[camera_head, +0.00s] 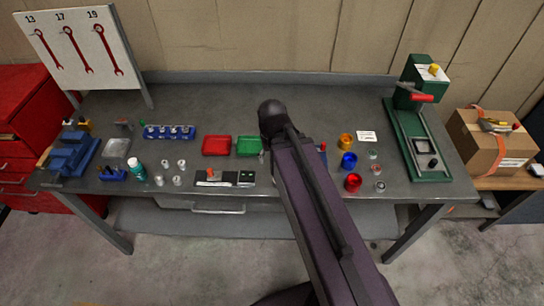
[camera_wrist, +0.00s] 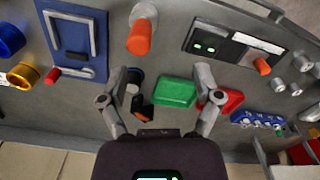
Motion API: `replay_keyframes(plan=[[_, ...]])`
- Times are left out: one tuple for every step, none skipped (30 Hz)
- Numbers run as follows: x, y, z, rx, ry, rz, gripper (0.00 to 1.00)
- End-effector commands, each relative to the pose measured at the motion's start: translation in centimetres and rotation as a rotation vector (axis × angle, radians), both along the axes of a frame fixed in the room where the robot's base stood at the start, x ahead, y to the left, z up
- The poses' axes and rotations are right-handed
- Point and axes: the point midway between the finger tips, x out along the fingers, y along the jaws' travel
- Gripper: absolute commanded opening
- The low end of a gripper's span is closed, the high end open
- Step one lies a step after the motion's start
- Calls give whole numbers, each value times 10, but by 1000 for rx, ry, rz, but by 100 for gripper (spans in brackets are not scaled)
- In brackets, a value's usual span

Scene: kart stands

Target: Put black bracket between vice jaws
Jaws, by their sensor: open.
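The blue vice (camera_head: 72,150) stands at the left end of the workbench in the head view; the gap between its jaws is too small to make out. My gripper (camera_wrist: 162,82) is open and empty above the bench in the wrist view. In the head view my arm hides it. I cannot identify the black bracket for certain. A small black piece (camera_wrist: 77,56) lies on a blue panel with a silver handle in the wrist view. Another dark piece with an orange part (camera_wrist: 146,110) shows beside my left finger.
The red tray (camera_head: 216,145) and green tray (camera_head: 249,146) lie mid-bench. A blue holder (camera_head: 170,132) and several small cups lie between them and the vice. A green press (camera_head: 416,130) stands at the right. The bench's back strip is clear.

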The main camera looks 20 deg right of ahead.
Motion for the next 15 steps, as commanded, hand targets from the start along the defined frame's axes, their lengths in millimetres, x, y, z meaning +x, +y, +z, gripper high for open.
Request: replay_keyframes(plan=[[0,0,0,0,0,-1,82],[1,0,0,0,0,0,82],[1,0,0,0,0,0,82],[1,0,0,0,0,0,82],[1,0,0,0,0,1,82],[1,0,0,0,0,1,88],[1,0,0,0,0,1,89],[2,0,0,0,0,2,89],[4,0,0,0,0,5,89],[6,-1,0,0,-1,8,89],[9,-1,1,0,-1,13,89],[15,-2,1,1,-1,20,89],[20,-3,2,1,-1,27,89],[27,-4,2,1,-1,38,89],[36,-5,3,1,-1,53,89]])
